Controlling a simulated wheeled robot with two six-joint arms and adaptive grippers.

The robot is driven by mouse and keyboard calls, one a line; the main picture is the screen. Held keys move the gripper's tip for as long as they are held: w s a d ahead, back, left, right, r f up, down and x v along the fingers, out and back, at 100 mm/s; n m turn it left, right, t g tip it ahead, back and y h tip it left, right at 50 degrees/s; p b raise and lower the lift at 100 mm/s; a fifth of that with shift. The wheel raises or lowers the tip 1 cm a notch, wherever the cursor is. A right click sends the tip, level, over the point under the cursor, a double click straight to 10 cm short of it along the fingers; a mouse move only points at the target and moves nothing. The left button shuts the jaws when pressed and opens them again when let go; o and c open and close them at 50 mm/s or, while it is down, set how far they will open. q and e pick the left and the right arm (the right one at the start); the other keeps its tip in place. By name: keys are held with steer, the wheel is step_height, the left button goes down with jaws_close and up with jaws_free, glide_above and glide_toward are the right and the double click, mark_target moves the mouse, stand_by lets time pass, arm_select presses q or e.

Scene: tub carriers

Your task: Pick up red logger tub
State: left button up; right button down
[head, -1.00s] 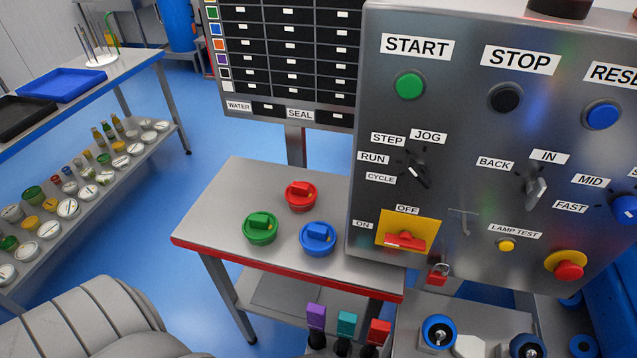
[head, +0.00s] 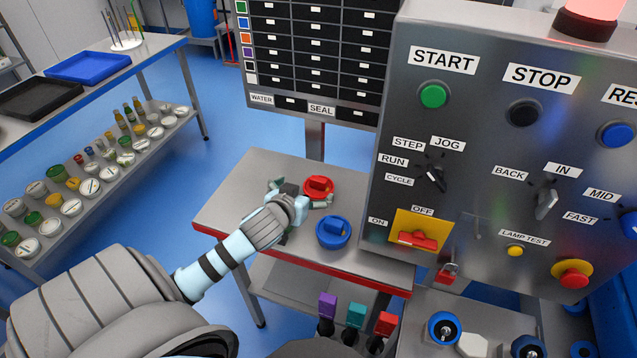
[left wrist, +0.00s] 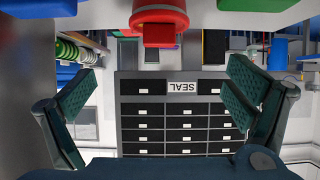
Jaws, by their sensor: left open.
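The red logger tub (head: 319,186), a round red tub with a raised block-shaped grip on its lid, stands on the small grey table (head: 240,205). My left gripper (head: 300,194) is open beside it on the near left, with its fingers spread toward it. In the left wrist view the picture is upside down; the red tub (left wrist: 160,22) shows at the top centre, ahead between the open fingers of the left gripper (left wrist: 160,80). I cannot tell whether they touch it. The right gripper is not in view.
The blue tub (head: 333,232) stands close on the near right of the gripper. The green tub is mostly or wholly hidden behind my left arm. The control panel (head: 480,170) rises just right of the table. A labelled rack (head: 320,60) stands behind. The table's left part is clear.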

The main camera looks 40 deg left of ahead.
mark_target(318, 180)
arm_select(q)
steer(key=b+x, duration=0.1)
steer(key=x, duration=1)
steer(key=shift+w+f, duration=0.15)
steer(key=shift+w, duration=0.05)
steer(key=c, duration=1.8)
